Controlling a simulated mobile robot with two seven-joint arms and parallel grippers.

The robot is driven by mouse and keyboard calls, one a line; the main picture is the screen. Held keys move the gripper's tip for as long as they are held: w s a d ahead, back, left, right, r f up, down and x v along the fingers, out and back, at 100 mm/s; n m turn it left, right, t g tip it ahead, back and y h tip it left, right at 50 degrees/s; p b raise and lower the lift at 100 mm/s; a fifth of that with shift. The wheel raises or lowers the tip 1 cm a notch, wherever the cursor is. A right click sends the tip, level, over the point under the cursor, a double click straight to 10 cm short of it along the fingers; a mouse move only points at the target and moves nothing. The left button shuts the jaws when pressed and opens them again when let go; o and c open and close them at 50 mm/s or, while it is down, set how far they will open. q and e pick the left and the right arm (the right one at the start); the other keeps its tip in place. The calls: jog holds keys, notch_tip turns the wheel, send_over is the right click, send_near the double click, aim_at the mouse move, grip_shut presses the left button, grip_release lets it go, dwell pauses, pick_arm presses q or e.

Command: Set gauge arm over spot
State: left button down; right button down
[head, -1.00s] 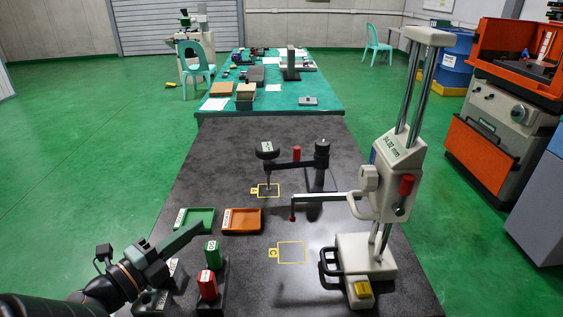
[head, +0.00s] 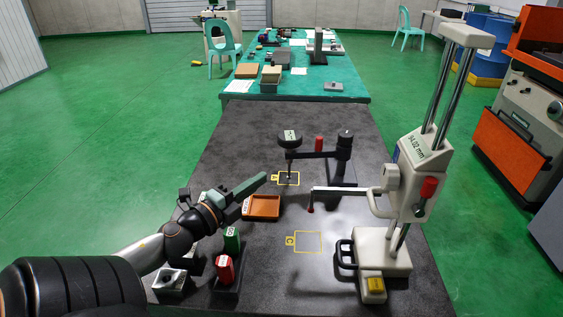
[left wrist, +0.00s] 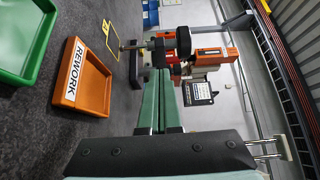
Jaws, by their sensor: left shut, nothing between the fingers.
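A black dial gauge stand (head: 343,163) is at the back of the dark table. Its arm (head: 315,155) reaches left, with a round dial (head: 289,138) over a yellow-framed spot (head: 288,178). The dark stand and dial show ahead of my fingers in the left wrist view (left wrist: 170,45), seen sideways. A pale height gauge (head: 421,165) stands at the right; its probe arm (head: 340,190) has a red tip. A second yellow-framed spot (head: 308,242) is bare. My left gripper (head: 263,178) is shut and empty, left of the dial and apart from it. My right gripper is not in view.
An orange REWORK tray (head: 262,207) lies just beside my left gripper. Green (head: 232,239) and red (head: 224,269) labelled pieces stand near the front left. Bare table lies between the trays and the height gauge.

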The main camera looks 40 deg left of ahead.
aim_at(293, 157)
pick_arm(q)
jog(key=w, duration=0.8)
jog(key=shift+w+a+p, duration=0.25)
jog(key=shift+w+p, duration=0.05)
jog(key=shift+w, duration=0.05)
jog(key=shift+w+a, duration=0.35)
jog(key=shift+a, duration=0.2)
jog(key=shift+w+a, duration=0.3)
jog(key=shift+a, duration=0.25)
jog(key=shift+r, duration=0.1)
jog(key=shift+a, duration=0.15)
